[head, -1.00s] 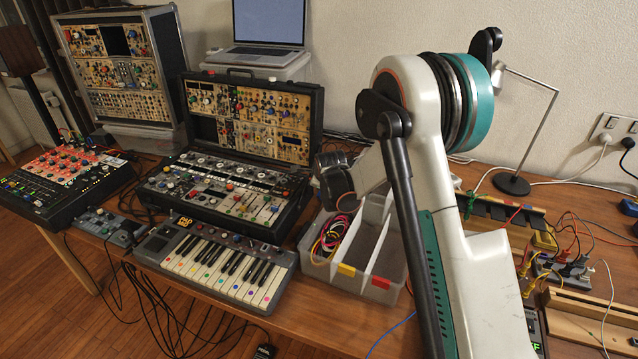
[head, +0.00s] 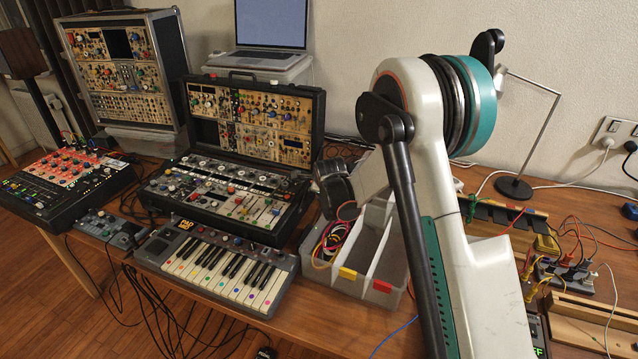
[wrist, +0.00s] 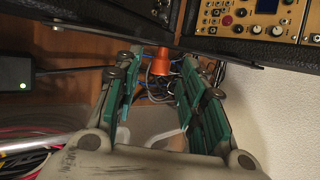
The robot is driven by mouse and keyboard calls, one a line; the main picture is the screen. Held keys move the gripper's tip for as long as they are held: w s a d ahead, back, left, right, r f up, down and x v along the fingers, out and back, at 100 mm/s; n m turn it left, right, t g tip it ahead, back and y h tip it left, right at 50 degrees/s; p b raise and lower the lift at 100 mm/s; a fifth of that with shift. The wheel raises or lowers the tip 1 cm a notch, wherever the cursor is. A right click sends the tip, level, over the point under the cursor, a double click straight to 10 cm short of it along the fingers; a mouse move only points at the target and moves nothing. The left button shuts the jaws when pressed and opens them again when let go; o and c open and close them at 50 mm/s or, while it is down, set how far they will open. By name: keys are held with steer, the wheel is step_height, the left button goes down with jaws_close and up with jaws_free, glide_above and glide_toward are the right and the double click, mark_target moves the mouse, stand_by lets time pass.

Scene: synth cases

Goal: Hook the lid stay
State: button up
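The open synth case (head: 225,195) stands mid-table with its panel-filled lid (head: 257,118) raised. In the wrist view, a thin dark bar (wrist: 150,43) crosses the top of the picture beside the case panels. It may be the lid stay, but I cannot tell for sure, nor see a hook. My gripper (wrist: 158,88) has its two teal-padded fingers spread apart, with nothing held between them. Its tips are just below the bar in the picture. In the head view my arm hides the fingers.
A grey divided bin (head: 348,278) with coiled cables sits beside the case. A small keyboard (head: 215,265) is in front of it. A laptop (head: 268,32) stands behind, and a lamp (head: 515,187) and loose cables lie to the right.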

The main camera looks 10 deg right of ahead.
steer(key=v, duration=1.2)
steer(key=s+d+r+n+g, duration=0.1)
steer(key=s+r+n, duration=0.5)
steer(key=s, duration=0.3)
steer(key=s+d+r+n, duration=0.1)
steer(key=s+r+n, duration=0.4)
steer(key=s, duration=0.4)
steer(key=s+n+g, duration=0.1)
steer(key=s+n, duration=1.1)
steer(key=s, duration=0.8)
steer(key=shift+s+f+g+y, duration=0.2)
steer(key=shift+g+y, duration=0.1)
